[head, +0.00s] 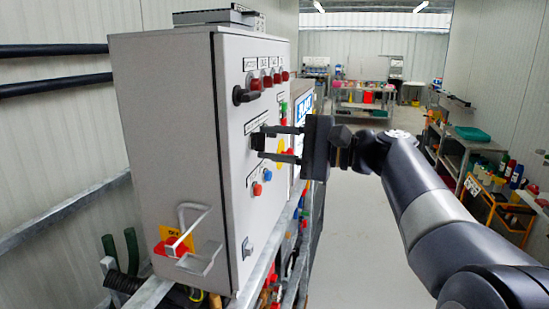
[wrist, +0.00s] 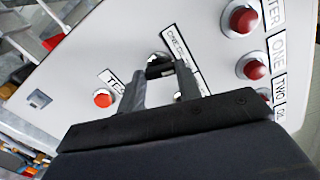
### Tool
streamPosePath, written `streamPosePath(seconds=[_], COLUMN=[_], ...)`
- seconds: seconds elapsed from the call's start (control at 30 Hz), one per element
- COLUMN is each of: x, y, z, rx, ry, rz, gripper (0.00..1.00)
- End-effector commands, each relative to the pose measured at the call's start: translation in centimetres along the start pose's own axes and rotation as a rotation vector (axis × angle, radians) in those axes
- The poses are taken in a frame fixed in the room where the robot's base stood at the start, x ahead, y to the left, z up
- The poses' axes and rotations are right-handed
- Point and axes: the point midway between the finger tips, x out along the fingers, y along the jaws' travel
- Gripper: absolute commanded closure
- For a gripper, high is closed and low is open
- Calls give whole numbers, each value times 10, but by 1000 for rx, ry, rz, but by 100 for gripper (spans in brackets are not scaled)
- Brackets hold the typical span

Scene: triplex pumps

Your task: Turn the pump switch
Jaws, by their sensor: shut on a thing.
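The black pump switch (head: 258,141) is on the front face of the grey control cabinet (head: 170,130), below a row of red lamps. My gripper (head: 270,143) comes in from the right, and its two dark fingers are closed on the switch. In the wrist view the switch (wrist: 159,68) shows as a dark knob between the fingertips of my gripper (wrist: 160,80), beside a white label. The fingers hide part of the knob, so its exact angle is hard to tell.
Another black rotary handle (head: 245,94) sits on the cabinet's upper front. Red and blue buttons (head: 262,182) lie just below the gripper. A handle with a red switch (head: 175,246) sticks out from the cabinet's side. The aisle floor (head: 365,245) to the right is free.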

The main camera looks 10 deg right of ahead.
Motion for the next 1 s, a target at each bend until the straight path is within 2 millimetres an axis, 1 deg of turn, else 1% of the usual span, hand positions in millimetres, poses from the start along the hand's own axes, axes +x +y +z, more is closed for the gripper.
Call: streamPosePath(seconds=[0.03,0.2,0.4,0.6,1.0], x=[0,0,0,0,0], y=[5,4,2,1,1], z=[-1,-1,-1,0,0], rx=[-36,-144,-228,-266,-273], ry=[-1,-1,-1,-1,-1], rz=[1,1,2,2,2], gripper=[90,90,90,90,90])
